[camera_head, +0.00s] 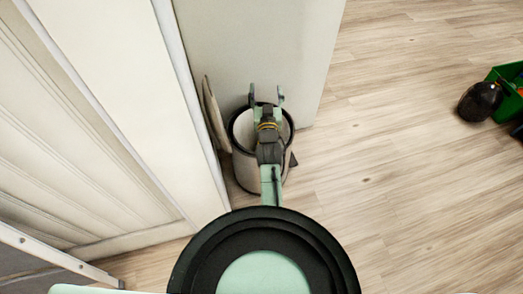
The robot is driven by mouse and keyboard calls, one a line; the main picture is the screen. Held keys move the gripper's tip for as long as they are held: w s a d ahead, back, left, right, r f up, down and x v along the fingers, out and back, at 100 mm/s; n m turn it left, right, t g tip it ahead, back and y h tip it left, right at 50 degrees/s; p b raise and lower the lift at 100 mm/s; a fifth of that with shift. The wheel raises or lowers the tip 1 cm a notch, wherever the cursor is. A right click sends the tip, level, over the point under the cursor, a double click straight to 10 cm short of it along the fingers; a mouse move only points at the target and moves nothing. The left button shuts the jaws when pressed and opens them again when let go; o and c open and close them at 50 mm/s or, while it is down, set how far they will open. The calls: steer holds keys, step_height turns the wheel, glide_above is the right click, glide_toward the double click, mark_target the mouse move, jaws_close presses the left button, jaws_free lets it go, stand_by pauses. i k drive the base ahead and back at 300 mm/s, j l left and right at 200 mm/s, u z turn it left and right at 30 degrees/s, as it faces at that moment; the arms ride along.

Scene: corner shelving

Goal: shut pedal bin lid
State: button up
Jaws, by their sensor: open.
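The pedal bin (243,173) stands on the floor in the corner between the white panelled front and a pale panel. It is a light cylinder with a dark rim, and its top is open. Its lid (214,115) stands raised, nearly upright, on the left side of the rim, close to the white front. A dark piece at the bin's lower right (293,160) may be the pedal. My gripper (266,97) is open and empty, with its two fingers apart over the far part of the bin's mouth, right of the lid. My arm hides part of the bin.
The white panelled front (110,110) is close on the left. A pale panel (262,45) stands just behind the bin. A green crate (509,85) and a dark round object (480,101) are at the far right. The wooden floor (400,170) between is clear.

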mark_target(210, 105)
steer(key=k+l, duration=0.1)
steer(key=l, duration=0.25)
steer(key=k+l, duration=0.1)
steer(key=l, duration=0.2)
steer(key=k+l, duration=0.1)
steer(key=l, duration=0.25)
steer(key=k+l, duration=0.15)
steer(key=l, duration=0.15)
